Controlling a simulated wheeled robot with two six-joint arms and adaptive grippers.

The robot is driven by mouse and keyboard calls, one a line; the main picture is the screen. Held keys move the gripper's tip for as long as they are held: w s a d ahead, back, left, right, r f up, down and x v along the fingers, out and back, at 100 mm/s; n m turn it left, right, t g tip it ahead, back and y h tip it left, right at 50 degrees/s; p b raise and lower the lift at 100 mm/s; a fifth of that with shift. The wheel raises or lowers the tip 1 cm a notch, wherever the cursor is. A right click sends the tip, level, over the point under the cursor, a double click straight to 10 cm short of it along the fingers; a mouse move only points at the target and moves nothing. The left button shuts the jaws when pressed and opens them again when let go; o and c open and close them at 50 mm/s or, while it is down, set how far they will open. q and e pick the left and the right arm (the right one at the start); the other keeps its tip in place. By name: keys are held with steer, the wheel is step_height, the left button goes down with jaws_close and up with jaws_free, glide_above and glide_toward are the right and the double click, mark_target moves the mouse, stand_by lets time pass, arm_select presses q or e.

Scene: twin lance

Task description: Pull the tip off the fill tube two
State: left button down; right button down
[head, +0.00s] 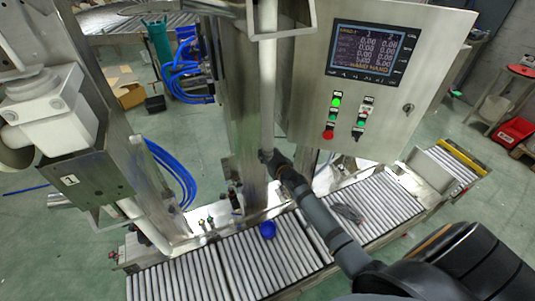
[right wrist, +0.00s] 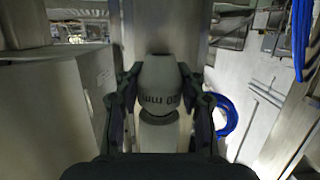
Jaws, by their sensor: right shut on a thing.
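The fill tube (head: 267,85) is a pale upright pipe in front of the steel column in the head view. My right gripper (head: 273,160) is at its lower end, shut there, and hides most of that end. In the right wrist view the fingers of my right gripper (right wrist: 160,105) stand on both sides of a pale grey rounded tip (right wrist: 160,82) with dark printed marks, and hold it. I cannot tell whether the tip and tube are apart. Another pale tube (head: 143,226) slants down under the left machine head. My left gripper is not in view.
A roller conveyor (head: 240,262) runs below, with a blue cup (head: 267,230) and a dark grey bundle (head: 348,213) on it. The control cabinet (head: 373,75) stands close to the right. Blue hoses (head: 172,170) hang at the left.

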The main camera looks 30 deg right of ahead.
steer(key=shift+f+b, duration=0.9)
steer(key=shift+f, duration=0.6)
steer(key=shift+f, duration=0.1)
